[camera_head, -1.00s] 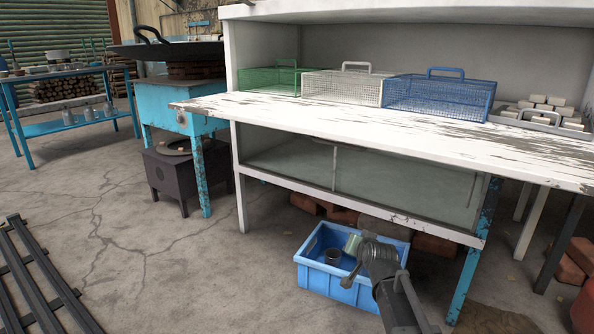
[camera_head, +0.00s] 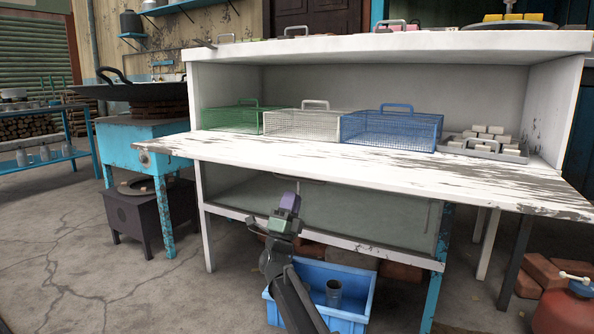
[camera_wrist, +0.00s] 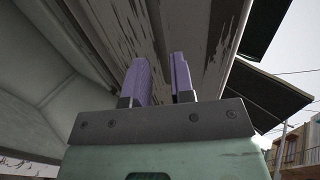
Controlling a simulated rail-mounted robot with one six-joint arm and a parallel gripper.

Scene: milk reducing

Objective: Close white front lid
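The white front lid (camera_head: 330,158), a board with worn, peeling paint, is folded down and lies about level across the front of the white cabinet (camera_head: 225,88). A thin dark curved piece (camera_head: 305,181) shows under its front edge. My gripper (camera_head: 289,201), with purple fingers and a green body, is below the lid's front edge, pointing up. In the wrist view the two purple fingers (camera_wrist: 160,80) stand apart with a narrow gap and nothing clearly between them. The lid's worn underside (camera_wrist: 190,35) fills the view beyond the fingertips. I cannot tell whether they touch it.
Green (camera_head: 232,119), white (camera_head: 290,123) and blue wire baskets (camera_head: 385,131) and a tray of pale blocks (camera_head: 510,155) stand inside the cabinet behind the lid. Below is a blue crate (camera_head: 352,318) holding a grey cup. A blue stove stand (camera_head: 128,160) is at left.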

